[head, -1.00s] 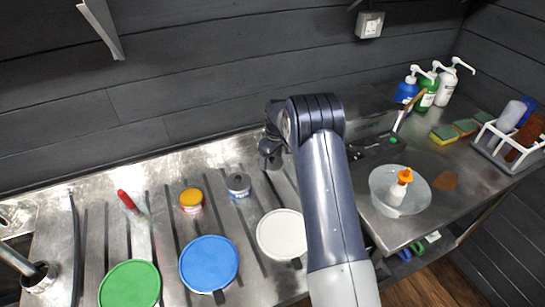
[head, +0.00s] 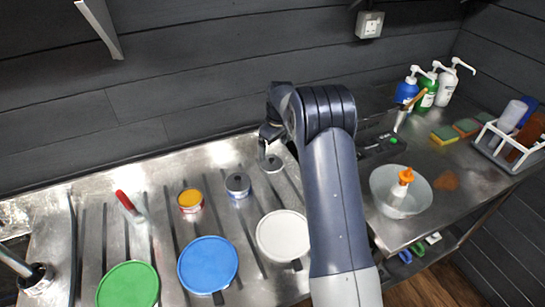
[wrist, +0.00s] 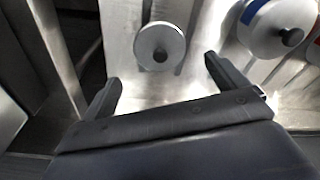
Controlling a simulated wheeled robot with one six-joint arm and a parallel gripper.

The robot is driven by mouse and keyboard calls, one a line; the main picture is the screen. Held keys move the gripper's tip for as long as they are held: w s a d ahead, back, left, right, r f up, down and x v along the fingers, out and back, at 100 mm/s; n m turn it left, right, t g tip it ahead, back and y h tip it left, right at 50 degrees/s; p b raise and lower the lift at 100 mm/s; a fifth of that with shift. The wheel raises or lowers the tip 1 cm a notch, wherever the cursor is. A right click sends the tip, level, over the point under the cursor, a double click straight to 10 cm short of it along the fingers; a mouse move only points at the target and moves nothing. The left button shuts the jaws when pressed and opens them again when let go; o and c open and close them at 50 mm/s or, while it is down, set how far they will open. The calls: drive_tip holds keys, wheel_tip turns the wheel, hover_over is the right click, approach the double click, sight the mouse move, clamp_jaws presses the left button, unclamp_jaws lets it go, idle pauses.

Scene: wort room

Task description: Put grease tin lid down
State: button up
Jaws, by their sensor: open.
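The grease tin lid, a round grey metal disc with a dark knob (wrist: 160,46), lies on the steel worktop. In the head view the lid (head: 272,164) is right of the grey-topped tin, near the back wall. My gripper (wrist: 162,71) is open and empty, its two fingers apart and clear of the lid, which shows beyond them. In the head view the gripper (head: 266,144) is just above and behind the lid, partly hidden by my arm. A tin with orange contents (head: 190,199) stands open to the left.
A blue-labelled tin with a knobbed grey lid (head: 238,185) stands close to the lid; it also shows in the wrist view (wrist: 278,24). Green (head: 128,286), blue (head: 208,264) and white (head: 283,235) discs lie in front. A red-handled tool (head: 127,202) lies left. A bowl (head: 386,203) stands right.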

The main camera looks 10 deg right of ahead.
sight(272, 158)
wheel_tip(272, 158, up, 6)
drive_tip(key=shift+s+d, duration=0.2)
drive_tip(key=shift+s, duration=0.1)
drive_tip(key=shift+f, duration=0.15)
drive_tip(key=f, duration=0.3)
drive_tip(key=f+p, duration=0.1)
drive_tip(key=f, duration=0.3)
drive_tip(key=w+a+f, duration=0.1)
drive_tip(key=f, duration=0.3)
drive_tip(key=shift+f, duration=0.25)
drive_tip(key=shift+w+r, duration=0.15)
drive_tip(key=shift+w, duration=0.05)
drive_tip(key=shift+d+r+b, duration=0.1)
drive_tip(key=shift+r+b, duration=0.2)
drive_tip(key=shift+r, duration=1.2)
drive_tip(key=shift+s+r, duration=0.1)
drive_tip(key=shift+r, duration=0.05)
